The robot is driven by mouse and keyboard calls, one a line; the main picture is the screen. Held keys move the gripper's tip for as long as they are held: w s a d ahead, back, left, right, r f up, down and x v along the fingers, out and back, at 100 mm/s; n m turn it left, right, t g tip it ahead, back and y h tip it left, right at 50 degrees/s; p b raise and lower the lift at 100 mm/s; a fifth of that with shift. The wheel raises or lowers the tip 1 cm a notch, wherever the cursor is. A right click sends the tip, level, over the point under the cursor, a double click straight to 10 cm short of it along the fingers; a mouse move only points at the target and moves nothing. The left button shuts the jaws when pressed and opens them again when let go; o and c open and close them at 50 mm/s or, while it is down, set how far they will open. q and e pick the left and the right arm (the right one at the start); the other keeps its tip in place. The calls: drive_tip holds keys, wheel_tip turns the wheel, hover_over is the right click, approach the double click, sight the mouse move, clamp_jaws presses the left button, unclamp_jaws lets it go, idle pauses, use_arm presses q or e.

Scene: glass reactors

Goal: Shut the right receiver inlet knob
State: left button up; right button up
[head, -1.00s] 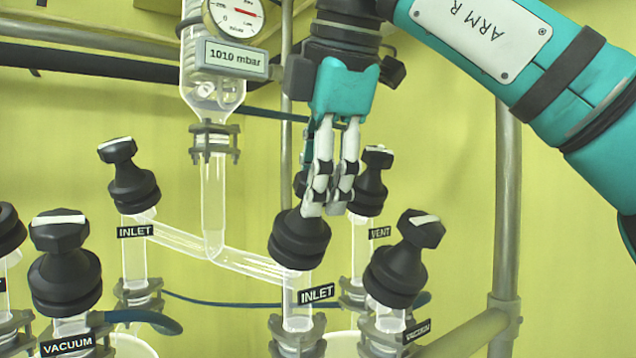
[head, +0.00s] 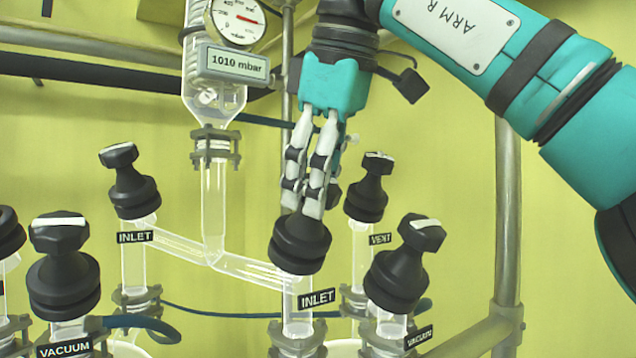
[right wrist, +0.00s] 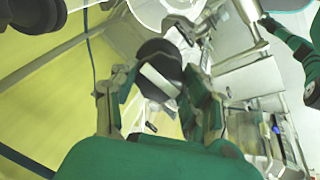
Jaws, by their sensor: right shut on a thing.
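The right receiver inlet knob (head: 301,246) is a black valve knob above a glass tube with an INLET label (head: 317,299). My right gripper (head: 305,205) comes down from above, and its fingers are shut on the knob's top, which they largely hide in the head view. In the right wrist view the knob (right wrist: 160,68), with a pale bar across its top, shows between the fingertips of my right gripper (right wrist: 160,95).
Another inlet knob (head: 130,182) stands to the left. A vent knob (head: 368,188) and a vacuum knob (head: 403,265) stand close on the right. A second vacuum knob (head: 62,270) is at front left. A gauge reading 1010 mbar (head: 236,61) hangs above. A metal post (head: 508,200) rises at right.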

drive_tip(key=shift+m, duration=0.3)
drive_tip(key=o, duration=1.2)
drive_tip(key=shift+v, duration=1.3)
drive_tip(key=shift+s+d+r, duration=0.1)
drive_tip(key=shift+s+r, duration=0.05)
drive_tip(key=shift+r, duration=0.05)
drive_tip(key=s+d, duration=0.1)
drive_tip(key=s, duration=0.2)
drive_tip(key=s+d, duration=0.2)
drive_tip(key=s, duration=0.2)
drive_tip(key=s+d, duration=0.2)
drive_tip(key=s, duration=0.1)
drive_tip(key=shift+s+d, duration=0.1)
drive_tip(key=shift+s, duration=0.2)
